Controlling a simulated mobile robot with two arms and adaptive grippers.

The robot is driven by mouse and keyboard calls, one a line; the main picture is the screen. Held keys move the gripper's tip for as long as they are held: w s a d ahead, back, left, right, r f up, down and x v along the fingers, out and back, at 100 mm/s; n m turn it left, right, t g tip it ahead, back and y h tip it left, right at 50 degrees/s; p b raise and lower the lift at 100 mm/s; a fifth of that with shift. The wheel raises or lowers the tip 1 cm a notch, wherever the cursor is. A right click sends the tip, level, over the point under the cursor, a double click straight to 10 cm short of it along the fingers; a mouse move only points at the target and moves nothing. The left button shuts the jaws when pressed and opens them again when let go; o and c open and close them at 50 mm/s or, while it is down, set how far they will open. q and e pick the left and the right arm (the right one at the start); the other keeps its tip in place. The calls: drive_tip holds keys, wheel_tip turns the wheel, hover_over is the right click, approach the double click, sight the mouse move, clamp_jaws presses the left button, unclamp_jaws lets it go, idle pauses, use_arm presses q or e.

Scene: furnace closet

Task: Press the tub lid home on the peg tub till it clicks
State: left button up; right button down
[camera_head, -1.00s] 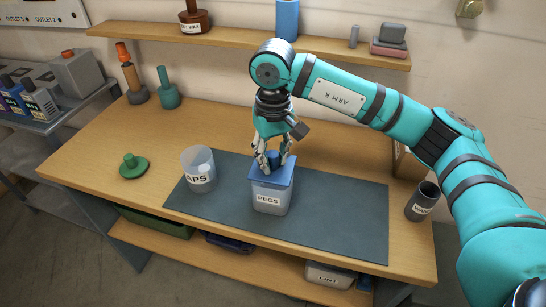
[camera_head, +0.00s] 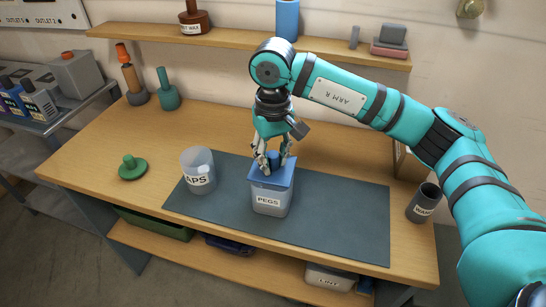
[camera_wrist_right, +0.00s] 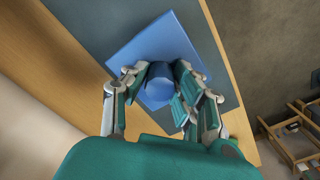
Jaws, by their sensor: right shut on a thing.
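The peg tub (camera_head: 269,202) is a clear container labelled PEGS, standing upright on the dark mat. The blue tub lid (camera_head: 284,180) lies over the top of the tub; I cannot tell whether its rim is fully seated. My right gripper (camera_head: 273,163) is above the lid, shut on the lid's round blue knob. In the right wrist view the fingers of my right gripper (camera_wrist_right: 163,88) close around the knob, and the square lid (camera_wrist_right: 185,48) spreads out below them. My left gripper is not in view.
A clear tub labelled APS (camera_head: 198,172) stands left on the mat (camera_head: 345,215). A green knobbed lid (camera_head: 132,168) lies on the wooden bench (camera_head: 100,190). A dark cup (camera_head: 424,203) stands at the right edge. A shelf (camera_head: 240,40) with several items runs behind.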

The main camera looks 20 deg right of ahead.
drive_tip(key=shift+f+b, duration=1.15)
drive_tip(key=shift+f, duration=0.05)
drive_tip(key=c, duration=1)
unclamp_jaws()
drive_tip(key=shift+r, duration=0.1)
drive_tip(key=shift+o, duration=0.2)
drive_tip(key=shift+r+p, duration=2.1)
drive_tip(key=shift+r, duration=1.95)
drive_tip(key=shift+f, duration=0.1)
